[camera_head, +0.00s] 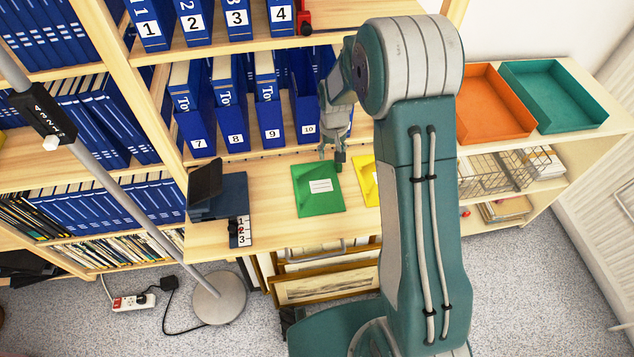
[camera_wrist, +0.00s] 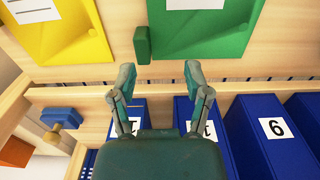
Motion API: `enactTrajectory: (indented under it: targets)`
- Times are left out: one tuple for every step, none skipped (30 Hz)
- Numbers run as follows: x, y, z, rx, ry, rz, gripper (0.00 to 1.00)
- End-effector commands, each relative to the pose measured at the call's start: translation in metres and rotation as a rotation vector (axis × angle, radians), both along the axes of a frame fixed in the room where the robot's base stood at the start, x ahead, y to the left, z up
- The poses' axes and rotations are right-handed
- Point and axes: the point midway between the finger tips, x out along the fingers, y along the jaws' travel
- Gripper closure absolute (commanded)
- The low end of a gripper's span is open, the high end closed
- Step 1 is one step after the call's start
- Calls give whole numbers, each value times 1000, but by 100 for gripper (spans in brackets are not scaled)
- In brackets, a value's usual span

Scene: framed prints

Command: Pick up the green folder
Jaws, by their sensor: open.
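The green folder (camera_head: 310,201) lies flat on the wooden shelf top, with a white label on it. It also shows at the top of the wrist view (camera_wrist: 228,38), partly cut off by the frame. A small green block (camera_wrist: 142,44) is at its edge there. My gripper (camera_head: 331,153) is open and empty, just behind the folder's far edge in the head view. In the wrist view my gripper's fingers (camera_wrist: 158,72) are spread apart, below the folder in the picture. I cannot tell their height above the shelf.
A yellow folder (camera_head: 369,187) lies to the right, partly hidden by my arm. Numbered blue binders (camera_head: 235,136) stand behind. Orange (camera_head: 490,108) and teal (camera_head: 553,92) trays sit at right. A lamp pole (camera_head: 125,185) stands at left.

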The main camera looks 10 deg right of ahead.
Motion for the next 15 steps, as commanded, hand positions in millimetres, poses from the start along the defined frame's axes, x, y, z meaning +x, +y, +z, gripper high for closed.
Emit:
enactTrajectory:
  targets:
    - [0,-3,-3,2,0,-3,37]
    - [0,-4,-5,3,0,-4,37]
    - [0,-6,-9,4,1,-5,37]
    - [1,-8,-12,5,2,-5,37]
    - [1,-10,-17,6,3,-5,37]
    - [1,-11,-23,7,2,-5,37]
    - [2,-12,-28,6,3,-6,37]
    - [2,-13,-33,6,4,-5,37]
    - [3,-13,-39,5,2,-5,37]
    - [3,-11,-43,4,2,-4,37]
    - [3,-10,-47,2,2,-4,37]
    - [3,-10,-51,2,1,-4,37]
    - [4,-9,-53,1,0,-4,37]
    - [4,-9,-54,1,-1,-4,37]
    - [4,-8,-56,0,-1,-4,37]
